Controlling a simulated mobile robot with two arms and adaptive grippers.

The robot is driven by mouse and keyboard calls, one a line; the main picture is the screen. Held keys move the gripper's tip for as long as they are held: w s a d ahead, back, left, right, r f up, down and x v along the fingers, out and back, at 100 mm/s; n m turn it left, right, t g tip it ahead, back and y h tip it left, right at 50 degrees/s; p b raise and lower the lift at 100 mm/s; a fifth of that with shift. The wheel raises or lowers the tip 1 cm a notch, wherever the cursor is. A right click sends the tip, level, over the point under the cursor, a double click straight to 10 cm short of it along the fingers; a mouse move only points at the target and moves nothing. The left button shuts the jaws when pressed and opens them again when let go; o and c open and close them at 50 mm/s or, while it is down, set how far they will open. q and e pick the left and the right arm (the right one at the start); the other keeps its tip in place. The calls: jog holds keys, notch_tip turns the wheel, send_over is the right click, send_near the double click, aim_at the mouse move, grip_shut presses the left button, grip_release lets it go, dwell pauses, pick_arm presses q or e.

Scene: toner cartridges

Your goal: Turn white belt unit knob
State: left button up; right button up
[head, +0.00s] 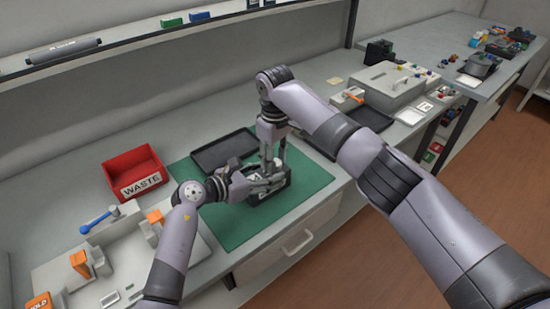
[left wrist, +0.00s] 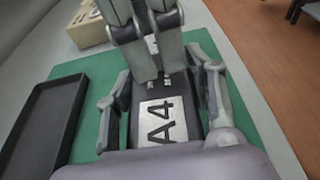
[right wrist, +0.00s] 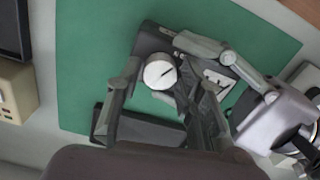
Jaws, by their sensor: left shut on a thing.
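The black belt unit (head: 270,192) lies on the green mat, with an A4 label on top that also shows in the left wrist view (left wrist: 160,122). Its round white knob (right wrist: 160,73), with a dark slot line, shows in the right wrist view; in the head view the grippers hide it. My left gripper (left wrist: 160,75) is shut on the belt unit, one finger along each side. My right gripper (right wrist: 168,78) points down from above. Its fingers are apart on either side of the knob, with a gap visible.
The green mat (head: 235,228) has free room in front. A black tray (head: 225,150) lies behind the unit, and another (head: 330,140) lies to its right. A red waste bin (head: 135,172) stands at the left. A grey fixture with orange parts (head: 80,262) stands at the front left.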

grip_shut()
jog(key=shift+m, duration=0.4)
jog(key=m, duration=0.2)
jog(key=shift+a+m, duration=0.1)
jog(key=shift+m, duration=0.2)
jog(key=m, duration=0.3)
jog(key=shift+m, duration=0.4)
jog(key=m, duration=0.3)
jog(key=shift+r+m, duration=0.1)
jog(key=shift+m, duration=1.9)
